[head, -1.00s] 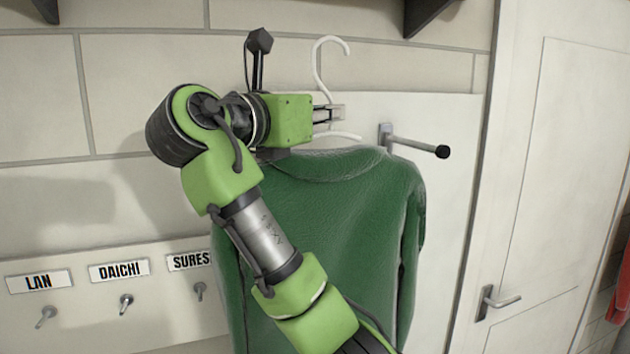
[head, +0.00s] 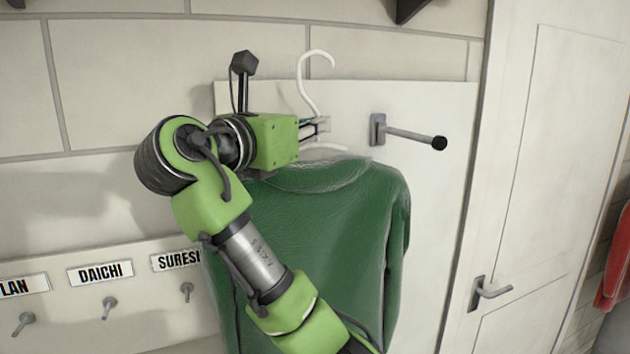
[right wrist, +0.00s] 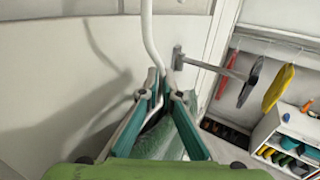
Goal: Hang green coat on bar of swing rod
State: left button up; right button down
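The green coat (head: 330,215) hangs on a white hanger (head: 312,80) in the head view. My right gripper (head: 322,126) is shut on the hanger's neck, just below the hook, and holds hanger and coat up in the air. In the right wrist view the fingers (right wrist: 162,100) close around the white hanger stem (right wrist: 150,40). The swing rod (head: 410,137) sticks out from the white panel to the right of the hanger and ends in a black knob. The hanger's hook stands higher than the rod and apart from it. My left gripper is not in view.
A board with name labels and hooks (head: 108,308) runs along the lower left wall. A white door with a handle (head: 490,290) stands at the right. A red garment (head: 613,262) shows at the right edge. The right wrist view shows a shelf unit (right wrist: 290,140).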

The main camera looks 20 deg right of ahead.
aim_at(386, 184)
notch_tip(386, 184, down, 9)
jog(key=shift+w+d+f, duration=0.1)
jog(key=shift+w+f, duration=0.05)
jog(key=shift+w+d, duration=0.2)
jog(key=shift+d, duration=0.4)
jog(key=shift+w+d, duration=0.3)
jog(key=shift+d, duration=2.1)
jog(key=shift+w+d, duration=0.35)
jog(key=shift+d, duration=2)
jog(key=shift+w+d, duration=0.3)
jog(key=shift+d, duration=2.1)
jog(key=shift+d+f, duration=0.15)
jog(key=shift+f, duration=0.9)
